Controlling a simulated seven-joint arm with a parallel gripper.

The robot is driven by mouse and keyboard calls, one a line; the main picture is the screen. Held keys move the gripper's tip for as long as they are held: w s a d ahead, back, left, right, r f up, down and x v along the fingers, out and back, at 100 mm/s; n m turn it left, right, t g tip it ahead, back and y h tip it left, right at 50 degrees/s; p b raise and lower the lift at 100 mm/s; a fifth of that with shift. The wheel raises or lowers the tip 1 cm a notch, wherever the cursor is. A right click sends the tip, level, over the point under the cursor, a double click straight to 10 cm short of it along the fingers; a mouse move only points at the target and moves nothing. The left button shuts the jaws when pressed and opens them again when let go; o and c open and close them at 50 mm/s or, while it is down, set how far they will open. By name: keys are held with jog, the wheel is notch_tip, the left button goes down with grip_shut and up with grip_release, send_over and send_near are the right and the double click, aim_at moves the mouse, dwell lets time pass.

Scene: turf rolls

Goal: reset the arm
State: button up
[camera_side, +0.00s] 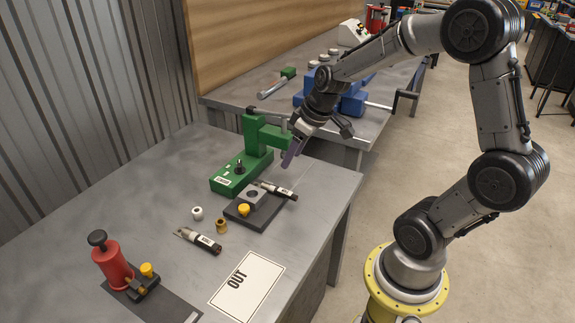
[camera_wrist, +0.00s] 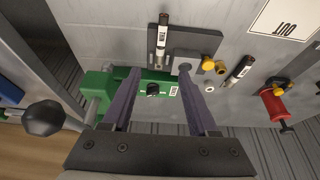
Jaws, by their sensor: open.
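My gripper (camera_side: 290,153) hangs over the back right of the near metal bench, close to the green press (camera_side: 240,170), with its purple fingers pointing down. In the wrist view the fingers of my gripper (camera_wrist: 160,72) are spread apart with nothing held between them. The green press (camera_wrist: 152,90) shows behind and between them there. I cannot tell whether a finger touches the press.
A dark fixture plate (camera_side: 240,216) carries a labelled black tool (camera_side: 277,190). A blue vise (camera_side: 352,104) stands behind.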

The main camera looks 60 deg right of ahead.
jog(key=s+a+r+n+t, duration=0.25)
jog(key=s+a+r, duration=0.25)
jog(key=a+r, duration=0.55)
jog(key=s+a+f+m+g, duration=0.1)
jog(key=s+m, duration=0.1)
jog(key=s, duration=0.9)
jog(key=shift+s, duration=0.25)
